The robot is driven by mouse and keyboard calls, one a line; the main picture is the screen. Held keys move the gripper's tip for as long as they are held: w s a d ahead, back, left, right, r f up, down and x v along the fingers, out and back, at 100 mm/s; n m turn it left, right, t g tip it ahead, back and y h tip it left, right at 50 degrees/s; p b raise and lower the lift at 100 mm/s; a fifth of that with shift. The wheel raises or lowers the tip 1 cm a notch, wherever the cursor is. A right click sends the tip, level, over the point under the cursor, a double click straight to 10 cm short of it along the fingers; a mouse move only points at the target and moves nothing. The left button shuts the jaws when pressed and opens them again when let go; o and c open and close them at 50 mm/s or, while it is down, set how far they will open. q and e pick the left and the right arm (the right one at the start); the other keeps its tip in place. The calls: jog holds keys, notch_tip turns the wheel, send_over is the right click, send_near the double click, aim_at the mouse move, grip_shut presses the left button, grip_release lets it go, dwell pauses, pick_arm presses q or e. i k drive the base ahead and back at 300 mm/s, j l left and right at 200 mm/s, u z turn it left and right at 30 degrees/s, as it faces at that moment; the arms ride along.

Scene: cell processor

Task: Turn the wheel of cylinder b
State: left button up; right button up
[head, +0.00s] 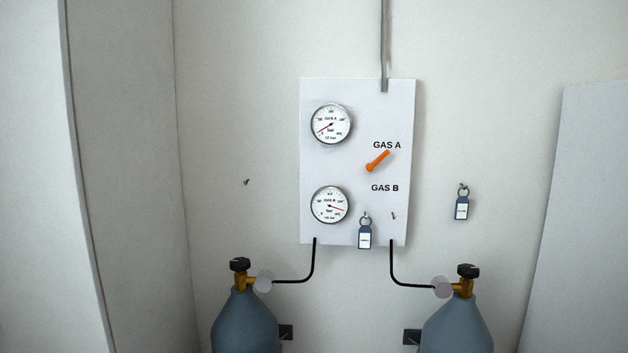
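Two blue-grey gas cylinders stand against the wall, a left one (246,322) and a right one (457,325). Each has a brass valve with a black hand wheel on top: the left wheel (240,264) and the right wheel (468,270). No letter shows on either cylinder, so I cannot tell which is b. Their lower parts are cut off by the picture edge. Neither of my grippers is in view.
A white panel (350,165) carries two gauges, an orange lever (377,161) pointing up-right towards "GAS A", and a hanging tag (365,234). Another tag (461,207) hangs on the wall. Black hoses join panel and valves. Space before the wheels looks clear.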

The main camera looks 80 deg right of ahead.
aim_at(239, 265)
jog(key=z, duration=2.95)
